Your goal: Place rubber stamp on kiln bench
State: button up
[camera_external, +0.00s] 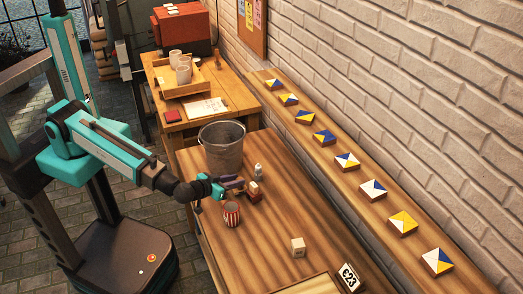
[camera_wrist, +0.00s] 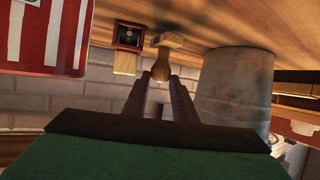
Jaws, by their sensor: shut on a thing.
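The rubber stamp (camera_wrist: 168,42), pale wood with a rounded handle and a flat head, shows in the wrist view. My gripper (camera_wrist: 160,82) is shut on its handle, with the head facing the table side of the picture. I cannot tell whether the head touches the table. In the outside view my gripper (camera_external: 243,187) is low over the near table, among small items, and the stamp is hard to pick out there. The kiln bench (camera_external: 240,98) stands at the back with a red kiln (camera_external: 184,28) on it.
A metal bucket (camera_external: 222,148) stands behind my gripper, towards the kiln bench. A red-and-white striped cup (camera_external: 231,215) is close in front. A pale cube (camera_external: 298,247) sits farther right. A tray with cups (camera_external: 168,85) and a paper (camera_external: 206,108) occupy part of the kiln bench.

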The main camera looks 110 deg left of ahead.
jog(key=shift+f, duration=0.7)
jog(key=shift+f, duration=0.1)
jog(key=o, duration=1)
jog(key=shift+o, duration=0.2)
jog(key=shift+r, duration=0.2)
jog(key=shift+s+d, duration=0.15)
jog(key=shift+d, duration=0.2)
jog(key=v, duration=1.1)
jog(key=shift+p, duration=0.4)
jog(key=shift+d+r, duration=0.1)
